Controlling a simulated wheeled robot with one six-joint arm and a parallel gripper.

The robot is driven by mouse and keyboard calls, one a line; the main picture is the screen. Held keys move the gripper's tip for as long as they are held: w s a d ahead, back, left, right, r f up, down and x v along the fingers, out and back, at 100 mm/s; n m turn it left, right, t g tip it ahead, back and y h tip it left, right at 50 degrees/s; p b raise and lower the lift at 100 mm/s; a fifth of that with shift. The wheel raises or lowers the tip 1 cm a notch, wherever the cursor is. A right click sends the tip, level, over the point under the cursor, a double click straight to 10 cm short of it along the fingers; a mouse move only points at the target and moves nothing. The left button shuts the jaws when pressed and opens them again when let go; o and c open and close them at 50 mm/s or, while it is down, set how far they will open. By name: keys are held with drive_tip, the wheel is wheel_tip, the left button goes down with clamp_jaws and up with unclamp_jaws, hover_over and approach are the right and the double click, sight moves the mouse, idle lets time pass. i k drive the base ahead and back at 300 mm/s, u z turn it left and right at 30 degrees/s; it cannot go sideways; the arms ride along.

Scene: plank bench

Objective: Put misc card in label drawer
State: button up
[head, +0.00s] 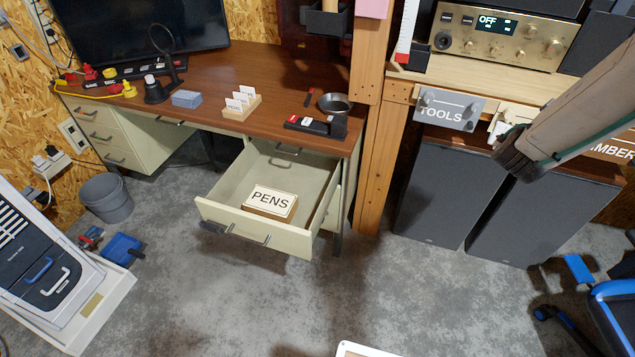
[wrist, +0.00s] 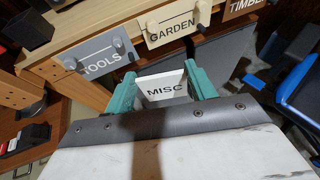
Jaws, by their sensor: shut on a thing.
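The white misc card (wrist: 165,88), printed MISC, is between the two green fingers of my gripper (wrist: 161,84) in the wrist view. My gripper is shut on it. In the head view my arm comes in from the right, its dark end in front of the speakers; the fingers and card cannot be made out there. A cream desk drawer (head: 262,232) stands open at the middle of the head view. A block with a PENS label (head: 270,202) lies inside it; the rest of its floor looks bare. My gripper is well to the right of this drawer.
A small wooden holder (head: 243,108) with several white cards stands on the desk (head: 215,75). Grey TOOLS (head: 449,110) and cream GARDEN (wrist: 172,25) fronts are on the shelf near my gripper. A wooden post (head: 373,130) stands between desk and speakers (head: 447,190).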

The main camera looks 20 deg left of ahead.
sight(241, 194)
drive_tip(key=u, duration=0.6)
drive_tip(key=i, duration=1.15)
drive_tip(key=u, duration=0.55)
